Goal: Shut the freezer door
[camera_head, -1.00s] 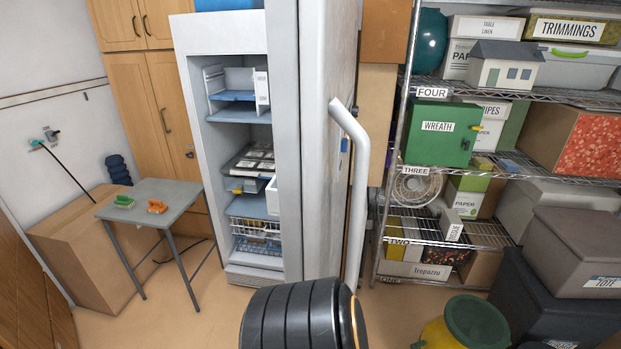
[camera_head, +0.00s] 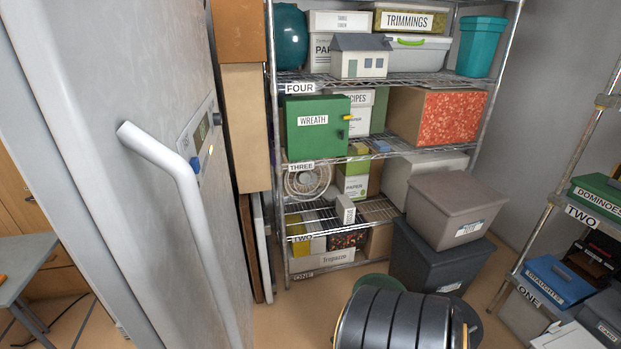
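The white freezer door (camera_head: 110,120) fills the left of the head view, standing swung open with its outer face towards the right. Its long white handle (camera_head: 195,215) runs down that face, and a small control panel (camera_head: 201,137) with a blue button lies just beyond the handle. The freezer's inside is hidden from this angle. Neither of my grippers is in view, and nothing is seen touching the handle or the door.
A wire shelf rack (camera_head: 400,147) with labelled boxes stands behind and right of the door. Grey lidded totes (camera_head: 450,210) are stacked beside it. A second rack (camera_head: 590,215) is at far right. A grey table (camera_head: 22,262) shows at lower left. Some floor between is clear.

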